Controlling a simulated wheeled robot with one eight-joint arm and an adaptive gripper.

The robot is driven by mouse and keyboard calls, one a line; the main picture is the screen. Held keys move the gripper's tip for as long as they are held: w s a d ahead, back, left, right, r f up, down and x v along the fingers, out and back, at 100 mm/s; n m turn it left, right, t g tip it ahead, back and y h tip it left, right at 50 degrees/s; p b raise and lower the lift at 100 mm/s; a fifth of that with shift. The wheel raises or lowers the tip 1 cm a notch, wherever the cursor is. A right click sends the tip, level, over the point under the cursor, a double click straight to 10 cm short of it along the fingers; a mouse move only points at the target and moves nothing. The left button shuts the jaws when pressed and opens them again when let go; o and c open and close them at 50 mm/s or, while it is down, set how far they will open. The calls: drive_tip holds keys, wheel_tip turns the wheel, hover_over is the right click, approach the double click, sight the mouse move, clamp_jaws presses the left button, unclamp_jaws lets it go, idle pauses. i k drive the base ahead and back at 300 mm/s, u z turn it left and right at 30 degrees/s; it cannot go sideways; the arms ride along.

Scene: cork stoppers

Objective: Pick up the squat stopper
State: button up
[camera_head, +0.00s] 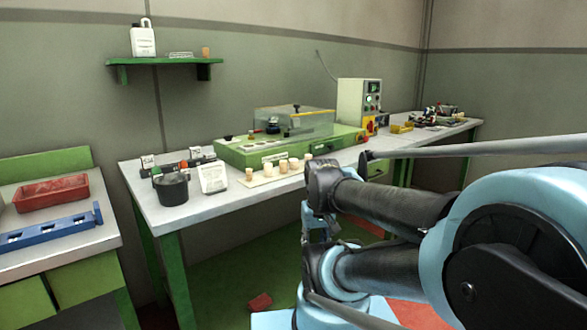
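Several pale cork stoppers stand upright in a loose row on a thin cream board (259,181) at the front of the workbench. One stopper (249,174) is at the left end, another (283,166) is near the middle, and one (308,157) is at the right end. They are small in this view, and I cannot tell for sure which is the squat one. My folded blue and dark arm fills the right and lower right. I cannot make out the gripper fingers. No stopper is seen held.
Left of the board are a white label card (213,177) and a dark pot (172,187). A green machine (238,152) with a clear cover stands behind the stoppers. A red tray (50,192) and blue rack (55,229) lie on the left bench.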

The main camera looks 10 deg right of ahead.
sight(294, 163)
drive_tip(key=z, duration=0.9)
drive_tip(key=k, duration=0.8)
drive_tip(key=u, duration=0.7)
drive_tip(key=i, duration=0.45)
